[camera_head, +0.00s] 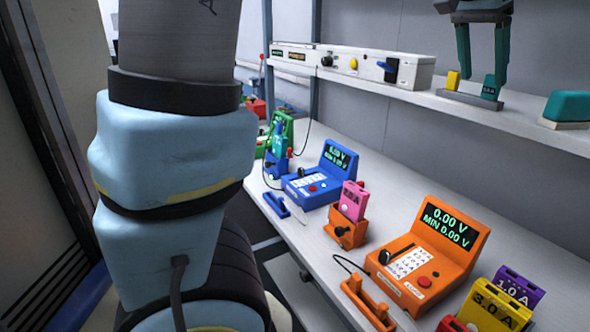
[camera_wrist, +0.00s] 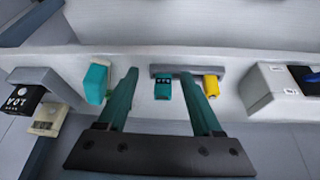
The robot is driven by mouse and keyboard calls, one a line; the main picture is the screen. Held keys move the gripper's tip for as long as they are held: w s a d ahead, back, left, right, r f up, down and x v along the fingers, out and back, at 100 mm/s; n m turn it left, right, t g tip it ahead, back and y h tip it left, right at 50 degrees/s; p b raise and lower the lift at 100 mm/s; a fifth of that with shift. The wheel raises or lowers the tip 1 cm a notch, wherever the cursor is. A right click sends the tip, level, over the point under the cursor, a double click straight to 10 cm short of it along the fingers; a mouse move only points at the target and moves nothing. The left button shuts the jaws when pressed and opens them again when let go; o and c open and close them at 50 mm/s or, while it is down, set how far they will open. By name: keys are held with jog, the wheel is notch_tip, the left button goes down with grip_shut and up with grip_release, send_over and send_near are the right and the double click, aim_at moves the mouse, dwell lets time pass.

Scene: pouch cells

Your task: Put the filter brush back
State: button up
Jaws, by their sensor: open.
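My gripper (camera_head: 483,80) is open and empty above the shelf, with its teal fingers pointing down. In the wrist view its fingertips (camera_wrist: 159,74) spread to either side of a small teal labelled block (camera_wrist: 163,88). That block (camera_head: 490,90) stands on a grey base (camera_head: 470,99) with a yellow block (camera_head: 453,80). To the right on the shelf lies a teal block with a pale underside (camera_head: 567,106), which looks like a brush; it also shows in the wrist view (camera_wrist: 96,84), left of the left finger. I cannot tell for certain which teal piece is the filter brush.
A white panel with knobs (camera_head: 350,64) stands left on the shelf (camera_head: 500,119). Below, the bench holds a blue meter (camera_head: 322,180), an orange meter (camera_head: 425,260) and yellow (camera_head: 490,308) and purple (camera_head: 518,288) cells. The wrist view shows a black labelled block (camera_wrist: 20,98).

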jog(key=w+a+f+n+y, duration=0.1)
jog(key=w+a+f+n, duration=0.2)
jog(key=a+f, duration=0.55)
jog(key=w+a+f+n+y, duration=0.1)
jog(key=w+a+f+n, duration=0.2)
jog(key=a+f, duration=0.55)
jog(key=s+a+f+n+y, duration=0.1)
jog(key=s+a+f, duration=0.3)
jog(key=a, duration=0.5)
jog(key=s+a+f+n+y, duration=0.1)
jog(key=s+a+f+n, duration=0.3)
jog(key=a, duration=0.6)
jog(key=shift+s+a+f+n, duration=0.2)
jog(key=shift+s+f+n, duration=0.15)
jog(key=shift+f, duration=0.2)
